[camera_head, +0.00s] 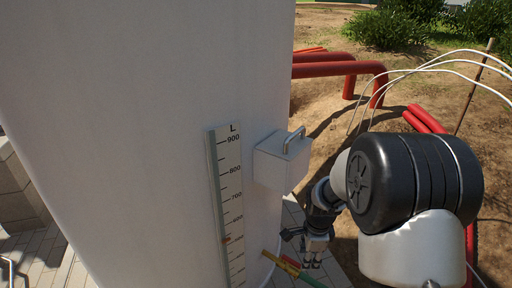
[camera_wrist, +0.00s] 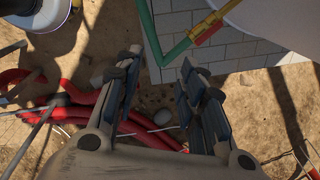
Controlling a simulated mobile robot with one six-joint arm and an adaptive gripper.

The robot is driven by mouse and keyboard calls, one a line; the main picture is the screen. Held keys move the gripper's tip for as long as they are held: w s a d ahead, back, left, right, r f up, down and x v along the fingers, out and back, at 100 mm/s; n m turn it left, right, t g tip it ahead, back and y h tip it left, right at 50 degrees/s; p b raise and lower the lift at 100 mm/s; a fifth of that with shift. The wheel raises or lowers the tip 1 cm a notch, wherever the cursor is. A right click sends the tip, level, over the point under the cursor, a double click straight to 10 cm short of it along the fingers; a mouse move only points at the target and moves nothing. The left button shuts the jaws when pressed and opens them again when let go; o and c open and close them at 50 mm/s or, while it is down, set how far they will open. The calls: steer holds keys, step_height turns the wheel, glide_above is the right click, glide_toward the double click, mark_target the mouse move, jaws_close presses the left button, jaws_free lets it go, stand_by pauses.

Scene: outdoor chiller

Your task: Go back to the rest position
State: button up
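My gripper (camera_head: 312,263) hangs below my arm at the lower right of the head view, beside the white tank (camera_head: 120,110). In the wrist view my gripper (camera_wrist: 160,60) has its two dark fingers clearly apart, with nothing between them but ground and paving behind. It holds nothing. A green pipe (camera_wrist: 175,52) with a yellow valve part (camera_wrist: 200,28) and a red piece (camera_wrist: 208,35) lies beyond the fingertips. The same yellow part (camera_head: 284,265) shows just left of the gripper in the head view, apart from it as far as I can see.
A white box (camera_head: 282,160) with a metal handle juts from the tank close to my wrist. A level gauge (camera_head: 229,190) runs down the tank. Red pipes (camera_head: 340,69) and thin white cables (camera_head: 440,62) are behind my arm. Open dirt (camera_head: 325,30) lies at the back.

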steer(key=s+a+r+n+t, duration=0.1)
steer(key=s+r+n, duration=0.45)
steer(key=r, duration=0.35)
steer(key=s+r+n+t, duration=0.1)
steer(key=s+r+n, duration=0.4)
steer(key=r, duration=0.4)
steer(key=s+r+n, duration=0.2)
steer(key=s+n, duration=0.2)
steer(key=s, duration=0.4)
steer(key=s+r+n+t, duration=0.1)
steer(key=s+n, duration=0.3)
steer(key=s, duration=0.4)
steer(key=shift+s+a+r, duration=0.25)
steer(key=shift+s+r, duration=0.05)
steer(key=shift+r, duration=0.35)
